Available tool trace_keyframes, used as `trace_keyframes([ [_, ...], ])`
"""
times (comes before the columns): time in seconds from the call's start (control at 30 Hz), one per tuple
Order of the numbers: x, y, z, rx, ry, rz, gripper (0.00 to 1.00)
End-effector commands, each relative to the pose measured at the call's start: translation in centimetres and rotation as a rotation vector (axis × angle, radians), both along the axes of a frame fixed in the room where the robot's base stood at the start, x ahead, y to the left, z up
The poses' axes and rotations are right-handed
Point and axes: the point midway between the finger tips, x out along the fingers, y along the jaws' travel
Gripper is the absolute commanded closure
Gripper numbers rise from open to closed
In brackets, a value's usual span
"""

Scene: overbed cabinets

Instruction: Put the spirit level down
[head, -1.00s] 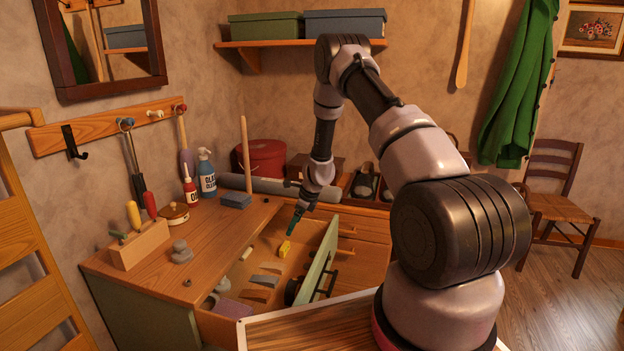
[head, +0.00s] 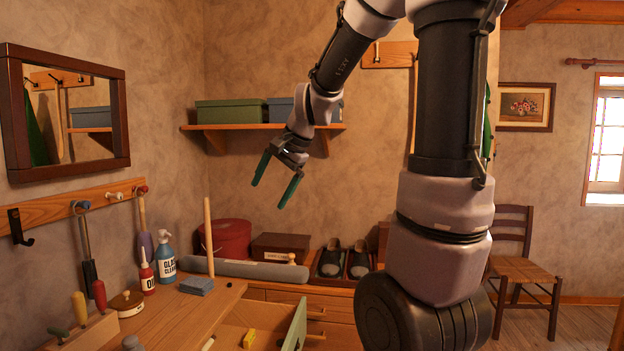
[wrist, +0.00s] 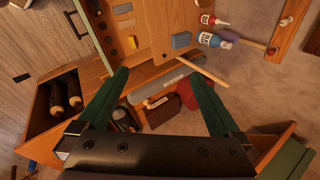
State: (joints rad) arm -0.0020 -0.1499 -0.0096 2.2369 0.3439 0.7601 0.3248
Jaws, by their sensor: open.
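A small yellow object (head: 249,339), which looks like the spirit level, lies in the open drawer (head: 262,317) of the wooden cabinet, low in the head view. It is too small there to make out details. My gripper (head: 274,182) is raised well above the drawer, in front of the wall below the shelf. Its two green fingers are spread wide with nothing between them. The wrist view also shows the open, empty fingers of my gripper (wrist: 161,82), with the open drawer beyond them.
A shelf (head: 245,127) with boxes is close behind my gripper. Shoes (head: 331,260) stand right of a brown box (head: 281,246).

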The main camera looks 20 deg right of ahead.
Motion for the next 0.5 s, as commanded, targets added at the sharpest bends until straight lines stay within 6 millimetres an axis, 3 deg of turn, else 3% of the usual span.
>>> trace_keyframes([
  [0.1,-5.5,-0.6,3.0,-0.103,-0.094,0.122,0.00],
  [0.3,-13.3,-1.9,4.7,-0.280,-0.211,0.290,0.00],
  [0.5,-17.3,-2.8,4.7,-0.389,-0.267,0.377,0.00],
])
